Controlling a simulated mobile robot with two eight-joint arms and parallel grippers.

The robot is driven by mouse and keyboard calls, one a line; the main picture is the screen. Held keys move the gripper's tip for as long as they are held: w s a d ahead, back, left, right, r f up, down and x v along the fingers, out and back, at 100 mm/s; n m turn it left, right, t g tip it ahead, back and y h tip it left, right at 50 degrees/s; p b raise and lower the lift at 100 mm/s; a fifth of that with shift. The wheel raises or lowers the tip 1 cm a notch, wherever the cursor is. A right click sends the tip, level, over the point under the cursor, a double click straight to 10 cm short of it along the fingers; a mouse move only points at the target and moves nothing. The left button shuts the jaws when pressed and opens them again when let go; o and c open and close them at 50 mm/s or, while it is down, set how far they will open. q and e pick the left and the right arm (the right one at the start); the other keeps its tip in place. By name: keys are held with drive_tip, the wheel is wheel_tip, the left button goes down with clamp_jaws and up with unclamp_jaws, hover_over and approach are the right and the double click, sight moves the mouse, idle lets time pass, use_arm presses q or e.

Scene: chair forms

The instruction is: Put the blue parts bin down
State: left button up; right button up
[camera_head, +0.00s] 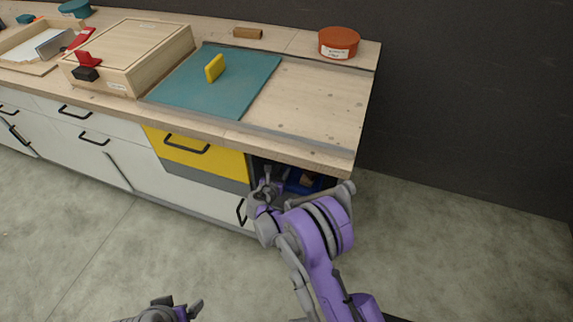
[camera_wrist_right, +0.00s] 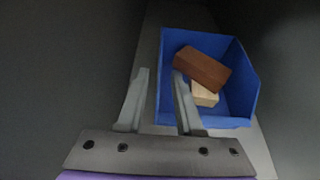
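The blue parts bin (camera_wrist_right: 246,92) stands upright in the dark compartment under the worktop's right end. It holds a brown block (camera_wrist_right: 202,67) and a pale wood block (camera_wrist_right: 204,95). In the head view only part of the bin (camera_head: 300,183) shows behind my right arm. My right gripper (camera_wrist_right: 160,76) is open at the bin's left wall, one finger outside the wall and the other inside. A gap shows between the fingers and the wall. In the head view my right gripper (camera_head: 268,184) is at the compartment opening. My left gripper (camera_head: 178,309) is low at the bottom edge, partly cut off.
The worktop (camera_head: 318,104) carries a teal mat (camera_head: 222,95) with a yellow block (camera_head: 215,67), a wooden box (camera_head: 132,50) and a round orange container (camera_head: 339,41). A yellow drawer front (camera_head: 190,158) is left of the compartment. Dark compartment walls stand close either side of the bin.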

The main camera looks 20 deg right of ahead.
drive_tip(key=v, duration=0.4)
idle(0.5)
